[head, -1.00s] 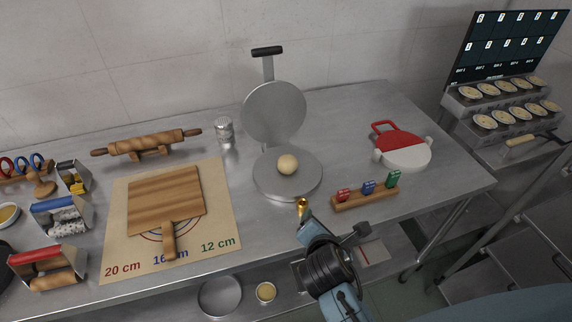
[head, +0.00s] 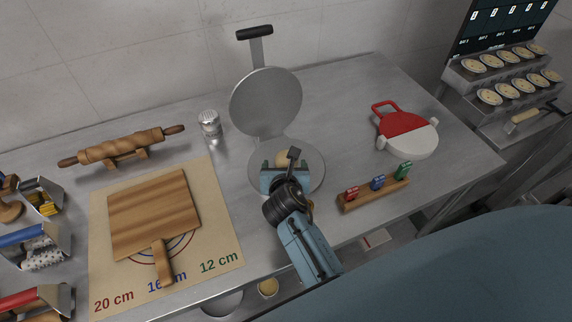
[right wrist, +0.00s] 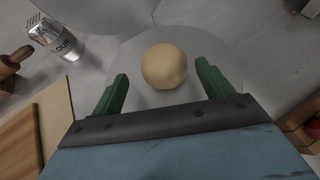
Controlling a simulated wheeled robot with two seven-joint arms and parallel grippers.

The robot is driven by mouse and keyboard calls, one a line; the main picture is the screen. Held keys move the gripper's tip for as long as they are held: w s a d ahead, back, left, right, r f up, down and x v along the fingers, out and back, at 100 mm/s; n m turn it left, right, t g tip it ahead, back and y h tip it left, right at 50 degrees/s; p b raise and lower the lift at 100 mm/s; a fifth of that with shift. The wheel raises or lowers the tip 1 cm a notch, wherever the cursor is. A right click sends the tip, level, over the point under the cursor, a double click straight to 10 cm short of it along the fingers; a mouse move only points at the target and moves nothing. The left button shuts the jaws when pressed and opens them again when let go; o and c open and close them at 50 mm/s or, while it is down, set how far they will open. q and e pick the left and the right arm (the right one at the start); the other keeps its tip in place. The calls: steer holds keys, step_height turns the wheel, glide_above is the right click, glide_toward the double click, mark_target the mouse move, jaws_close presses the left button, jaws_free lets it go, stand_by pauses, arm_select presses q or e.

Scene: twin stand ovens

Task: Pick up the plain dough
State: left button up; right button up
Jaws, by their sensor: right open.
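The plain dough (right wrist: 164,65) is a smooth pale ball on the round grey lower plate of the press (right wrist: 208,50), whose lid (head: 266,103) stands raised. In the head view the dough (head: 284,155) is partly hidden by my right gripper (head: 284,163). In the right wrist view the two green fingers of my right gripper (right wrist: 160,88) are spread wide, one on each side of the near edge of the dough, with gaps to it. The gripper is open and empty. My left gripper is not in view.
A flour shaker (head: 210,123) stands left of the press. A wooden rack with coloured pieces (head: 374,193) and a red-and-white round tool (head: 407,135) are to the right. A wooden board (head: 152,212) lies on the marked mat (head: 222,232) at left.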

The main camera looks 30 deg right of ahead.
mark_target(286, 160)
steer(key=shift+w+d+f, duration=0.15)
steer(key=shift+w+d, duration=0.2)
steer(key=shift+w, duration=0.15)
steer(key=shift+w+d+f, duration=0.1)
steer(key=shift+w+d, duration=0.2)
steer(key=shift+w, duration=0.2)
steer(key=x, duration=0.2)
steer(key=shift+w+d, duration=0.2)
steer(key=shift+w, duration=0.05)
steer(key=shift+w+d+f, duration=0.15)
steer(key=shift+w+f, duration=0.05)
steer(key=shift+w, duration=0.05)
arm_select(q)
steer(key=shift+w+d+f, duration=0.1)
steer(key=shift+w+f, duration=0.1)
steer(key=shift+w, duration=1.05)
arm_select(e)
steer(key=shift+w, duration=0.1)
steer(key=c, duration=0.8)
